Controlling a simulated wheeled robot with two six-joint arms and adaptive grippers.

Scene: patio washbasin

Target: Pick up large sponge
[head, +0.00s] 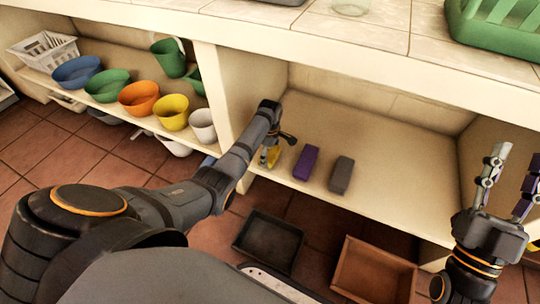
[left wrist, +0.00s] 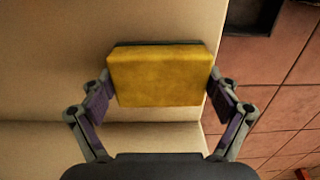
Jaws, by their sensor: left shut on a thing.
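The yellow sponge (left wrist: 160,78), with a dark layer along its far edge, sits between the fingers of my left gripper (left wrist: 163,92). Both fingers press on its sides, so the gripper is shut on it. In the head view my left gripper (head: 271,152) is at the left end of the lower shelf, with the yellow sponge (head: 272,157) mostly hidden by it. A purple block (head: 305,163) and a grey block (head: 341,175) lie to its right on the shelf. My right gripper (head: 515,172) is open and empty at the right edge.
The shelf (head: 400,175) is bare right of the blocks. A black tray (head: 268,242) and a brown box (head: 372,272) stand on the tiled floor below. Several coloured bowls and pots, including an orange bowl (head: 139,98), fill the left shelf. A green rack (head: 495,25) is on the counter.

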